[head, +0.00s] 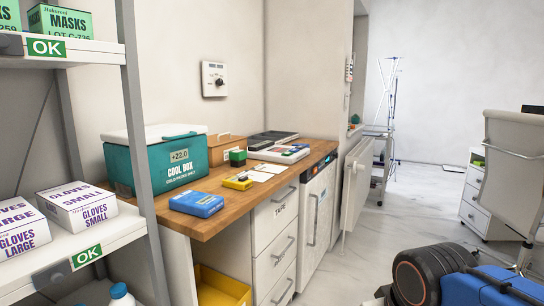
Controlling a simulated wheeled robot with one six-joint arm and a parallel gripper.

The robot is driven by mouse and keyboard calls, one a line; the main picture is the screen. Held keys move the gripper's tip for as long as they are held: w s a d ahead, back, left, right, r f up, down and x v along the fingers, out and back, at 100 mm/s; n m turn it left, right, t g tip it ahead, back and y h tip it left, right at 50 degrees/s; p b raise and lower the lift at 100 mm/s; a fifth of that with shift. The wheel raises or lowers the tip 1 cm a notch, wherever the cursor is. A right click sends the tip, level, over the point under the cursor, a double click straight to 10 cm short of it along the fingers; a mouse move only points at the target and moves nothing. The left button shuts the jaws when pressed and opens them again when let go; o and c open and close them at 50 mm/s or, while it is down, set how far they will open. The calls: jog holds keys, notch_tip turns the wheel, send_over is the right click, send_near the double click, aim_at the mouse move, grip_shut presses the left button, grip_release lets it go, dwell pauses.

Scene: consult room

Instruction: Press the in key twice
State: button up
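I cannot make out a key marked "in" in the head view. A flat white device (266,154) with small coloured patches lies on the wooden counter; their markings are too small to read. A dark panel with a small lit display (328,158) sits at the top of the white cabinet front. A white wall unit (215,79) with a dark round knob hangs above the counter. My arm shows in part at the bottom right, but my gripper is not in view.
The wooden counter (218,214) holds a teal cool box (165,165), a blue box (196,204) and a yellow item (237,182). A shelf rack with glove boxes (77,207) stands at left. A white radiator (357,184) and chair (508,165) flank free floor (400,215).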

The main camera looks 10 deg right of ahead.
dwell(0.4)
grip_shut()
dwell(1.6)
